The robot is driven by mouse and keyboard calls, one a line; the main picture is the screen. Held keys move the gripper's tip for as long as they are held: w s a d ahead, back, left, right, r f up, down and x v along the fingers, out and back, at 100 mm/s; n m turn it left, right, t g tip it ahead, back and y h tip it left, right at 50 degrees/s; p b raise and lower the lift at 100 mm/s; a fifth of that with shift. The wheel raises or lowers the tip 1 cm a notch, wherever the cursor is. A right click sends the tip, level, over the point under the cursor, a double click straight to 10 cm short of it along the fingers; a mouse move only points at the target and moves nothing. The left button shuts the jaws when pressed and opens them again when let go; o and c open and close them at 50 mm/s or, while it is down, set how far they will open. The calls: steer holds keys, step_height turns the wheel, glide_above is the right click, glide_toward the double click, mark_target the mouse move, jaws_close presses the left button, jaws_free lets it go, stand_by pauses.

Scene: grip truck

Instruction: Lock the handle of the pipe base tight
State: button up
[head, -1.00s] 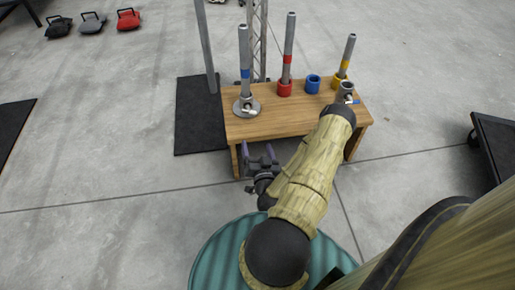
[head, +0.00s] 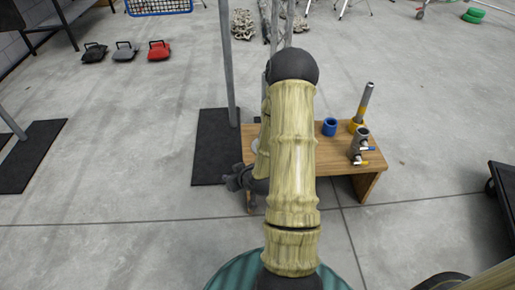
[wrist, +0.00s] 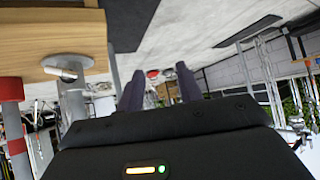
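In the wrist view, which looks upside down, the round metal pipe base (wrist: 82,61) sits on the wooden table, with its small silver handle (wrist: 62,73) on the side. A grey pipe (wrist: 76,106) stands in the base. In the head view my arm hides most of the base and its pipe. My gripper (wrist: 160,88) is open and empty, with two dark purple fingers apart. The base lies to the left of the fingers in the wrist view, with a gap between. In the head view my gripper (head: 238,178) is at the table's left front side, partly hidden by my arm.
The wooden table (head: 345,160) also carries a blue ring (head: 329,127), a yellow-banded pipe (head: 365,101) and a metal fitting (head: 359,142) with blue and yellow handles. A grey post (head: 226,60) rises from a black mat (head: 214,155) left of the table. Floor in front is clear.

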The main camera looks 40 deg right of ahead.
steer(key=s+a+r+g+p, duration=0.1)
steer(key=s+a+r+g, duration=0.1)
steer(key=s+a+r, duration=0.2)
steer(key=s+a+r+g+p, duration=0.2)
steer(key=s+a+r+g, duration=0.1)
steer(key=r, duration=0.8)
steer(key=s+a+r+g+p, duration=0.2)
steer(key=s+a+r, duration=0.3)
steer(key=r, duration=0.3)
steer(key=shift+s+a+h, duration=0.3)
steer(key=shift+s+a, duration=0.1)
steer(key=shift+a, duration=0.4)
steer(key=shift+d+r, duration=0.1)
